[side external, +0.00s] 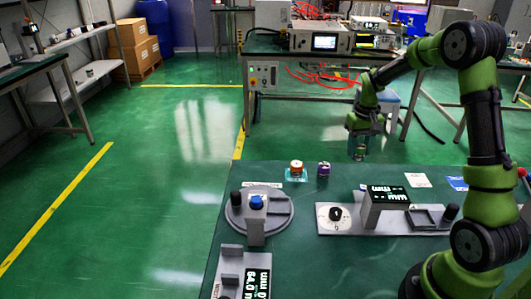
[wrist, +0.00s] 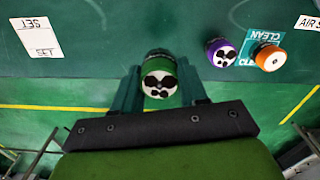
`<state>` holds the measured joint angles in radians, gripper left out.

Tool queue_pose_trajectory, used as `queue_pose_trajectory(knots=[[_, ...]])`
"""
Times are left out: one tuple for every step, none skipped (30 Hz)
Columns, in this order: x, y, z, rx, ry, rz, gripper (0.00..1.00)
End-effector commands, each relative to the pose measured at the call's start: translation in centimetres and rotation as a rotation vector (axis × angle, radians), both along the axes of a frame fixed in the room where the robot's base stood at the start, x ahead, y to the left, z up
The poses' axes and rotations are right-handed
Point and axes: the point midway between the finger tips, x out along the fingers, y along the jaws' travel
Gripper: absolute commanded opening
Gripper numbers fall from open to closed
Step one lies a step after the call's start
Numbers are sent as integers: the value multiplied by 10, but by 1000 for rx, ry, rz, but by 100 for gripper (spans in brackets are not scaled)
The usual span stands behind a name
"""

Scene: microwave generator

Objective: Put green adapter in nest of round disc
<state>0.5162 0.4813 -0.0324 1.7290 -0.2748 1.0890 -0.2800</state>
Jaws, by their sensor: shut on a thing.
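The green adapter (wrist: 160,68) is between the fingers of my gripper (wrist: 160,92) in the wrist view, its pale end with dark holes facing the camera. In the side view my gripper (side external: 361,150) is raised over the far edge of the table, pointing down; the adapter is hard to make out there. The grey round disc (side external: 284,222) lies on the table to the left and nearer the camera, well apart from my gripper. A grey block with a blue top and a black knob stand on it.
An orange adapter (side external: 297,167) on a teal CLEAN pad (wrist: 293,62) and a purple adapter (side external: 323,169) stand behind the disc.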

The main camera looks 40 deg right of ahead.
Motion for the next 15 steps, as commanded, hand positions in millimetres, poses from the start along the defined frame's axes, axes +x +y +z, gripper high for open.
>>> queue_pose_trajectory(knots=[[1,0,9,-3,-3,2,6],[0,0,12,-2,-2,3,6],[-1,1,16,-2,-2,4,6],[-2,2,19,-1,-1,4,6],[-4,3,20,0,0,5,6],[-5,8,23,-1,-1,14,6],[-6,13,26,0,-2,24,6],[-5,20,29,0,-2,41,6],[-4,30,33,-1,-3,65,6],[-3,39,36,-1,-2,87,6],[-2,49,40,-2,-3,111,6],[0,64,45,-2,-2,149,6],[1,76,50,-2,-4,180,6],[1,89,54,-1,-3,212,6],[2,107,61,-2,-5,259,6]])
